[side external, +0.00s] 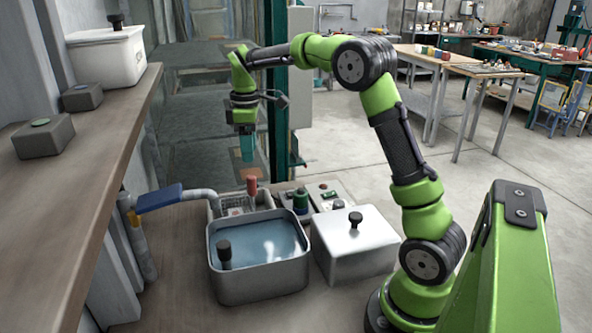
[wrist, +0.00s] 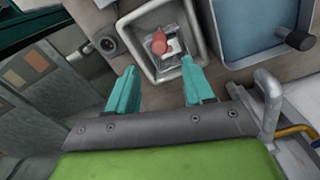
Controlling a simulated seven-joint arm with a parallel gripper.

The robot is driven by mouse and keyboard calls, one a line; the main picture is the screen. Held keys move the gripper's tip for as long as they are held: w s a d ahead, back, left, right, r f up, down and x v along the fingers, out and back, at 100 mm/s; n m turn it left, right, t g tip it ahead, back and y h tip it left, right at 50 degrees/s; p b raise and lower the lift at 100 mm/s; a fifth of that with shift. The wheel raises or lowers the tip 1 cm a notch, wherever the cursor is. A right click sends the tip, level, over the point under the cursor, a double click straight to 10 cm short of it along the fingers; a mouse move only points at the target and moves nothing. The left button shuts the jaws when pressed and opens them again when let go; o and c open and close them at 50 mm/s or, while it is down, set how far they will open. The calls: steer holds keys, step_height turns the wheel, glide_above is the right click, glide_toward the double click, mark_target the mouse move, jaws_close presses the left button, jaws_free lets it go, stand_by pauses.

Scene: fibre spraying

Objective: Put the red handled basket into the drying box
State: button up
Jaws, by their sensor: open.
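The basket with the red handle (side external: 252,186) sits in a small grey-rimmed container behind the blue bath. In the wrist view the red handle (wrist: 159,43) stands inside that container, just beyond my fingertips. My gripper (side external: 246,150) is above the basket with its teal fingers pointing down. In the wrist view my gripper (wrist: 158,75) is open, with nothing between the fingers. No box is clearly marked as the drying box. A closed silver box (side external: 345,250) with a black knob stands right of the bath, and a white lidded box (side external: 108,58) stands on the shelf.
The blue bath (side external: 258,244), which also shows in the wrist view (wrist: 250,28), holds liquid and a black-knobbed item. A pipe with a blue lever (side external: 160,197) is left of it. A shelf (side external: 75,175) runs along the left. A control panel (side external: 328,194) lies behind the silver box.

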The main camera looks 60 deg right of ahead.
steer(key=s+a+r+m+t+y, duration=0.1)
steer(key=s+a+r+m+t, duration=0.2)
steer(key=s+a, duration=0.45)
steer(key=s+a+r+m+t, duration=0.2)
steer(key=s+a+r+m, duration=0.15)
steer(key=s+a, duration=0.35)
steer(key=s+a+f+m+t+y, duration=0.1)
steer(key=s+a+f+m+t, duration=0.1)
steer(key=s, duration=0.5)
steer(key=shift+f+m, duration=0.55)
steer(key=shift+m, duration=0.2)
